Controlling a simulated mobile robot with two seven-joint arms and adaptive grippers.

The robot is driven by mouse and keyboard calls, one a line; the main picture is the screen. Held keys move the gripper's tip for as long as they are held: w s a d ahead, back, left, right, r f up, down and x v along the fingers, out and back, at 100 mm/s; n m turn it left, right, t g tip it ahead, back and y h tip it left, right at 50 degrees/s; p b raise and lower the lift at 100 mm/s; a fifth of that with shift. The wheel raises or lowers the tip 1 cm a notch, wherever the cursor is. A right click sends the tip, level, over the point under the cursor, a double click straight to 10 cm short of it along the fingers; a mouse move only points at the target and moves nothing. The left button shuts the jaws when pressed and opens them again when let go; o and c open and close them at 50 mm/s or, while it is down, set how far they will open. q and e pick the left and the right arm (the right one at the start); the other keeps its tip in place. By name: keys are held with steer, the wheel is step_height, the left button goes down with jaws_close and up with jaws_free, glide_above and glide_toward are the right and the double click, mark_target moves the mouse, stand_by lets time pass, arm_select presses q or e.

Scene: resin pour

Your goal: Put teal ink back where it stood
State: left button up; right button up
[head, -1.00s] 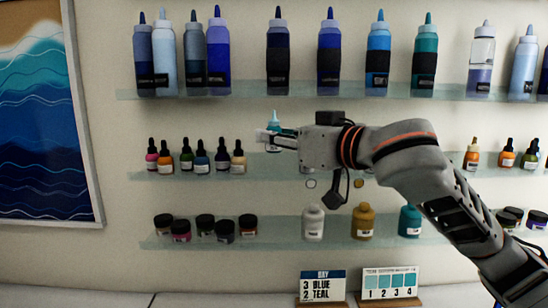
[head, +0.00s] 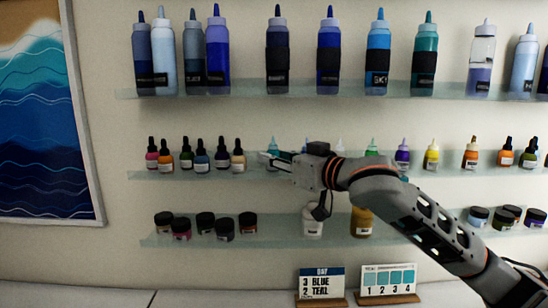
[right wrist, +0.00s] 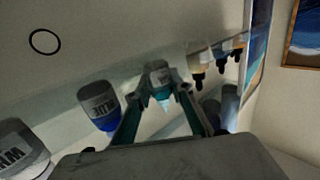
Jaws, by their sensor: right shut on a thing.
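The teal ink (head: 273,144) is a small bottle with a pale teal nozzle at the middle shelf in the head view. My right gripper (head: 268,158) reaches in from the right and is shut on it. In the right wrist view, the teal ink (right wrist: 157,78) sits between the two fingers (right wrist: 160,104), its nozzle pointing down the picture. The fingers and bottle hide its base in the head view, so I cannot tell whether it touches the middle shelf (head: 190,173). My left gripper is not in view.
A bottle labelled BLUE (right wrist: 100,104) stands close beside the fingers. Dropper bottles (head: 238,157) stand to the left, with a clear stretch between. My arm covers part of the shelf to the right. Jars and paint bottles (head: 362,222) stand below; large bottles (head: 277,60) stand above.

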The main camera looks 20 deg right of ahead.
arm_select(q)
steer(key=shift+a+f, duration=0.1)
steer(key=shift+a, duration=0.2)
arm_select(e)
steer(key=shift+f, duration=0.1)
steer(key=o, duration=0.8)
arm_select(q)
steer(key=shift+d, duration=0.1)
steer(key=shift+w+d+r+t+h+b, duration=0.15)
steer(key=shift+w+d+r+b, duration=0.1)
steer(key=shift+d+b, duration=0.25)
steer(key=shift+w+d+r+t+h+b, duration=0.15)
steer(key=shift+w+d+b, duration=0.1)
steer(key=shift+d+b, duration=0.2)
arm_select(e)
steer(key=shift+v, duration=6)
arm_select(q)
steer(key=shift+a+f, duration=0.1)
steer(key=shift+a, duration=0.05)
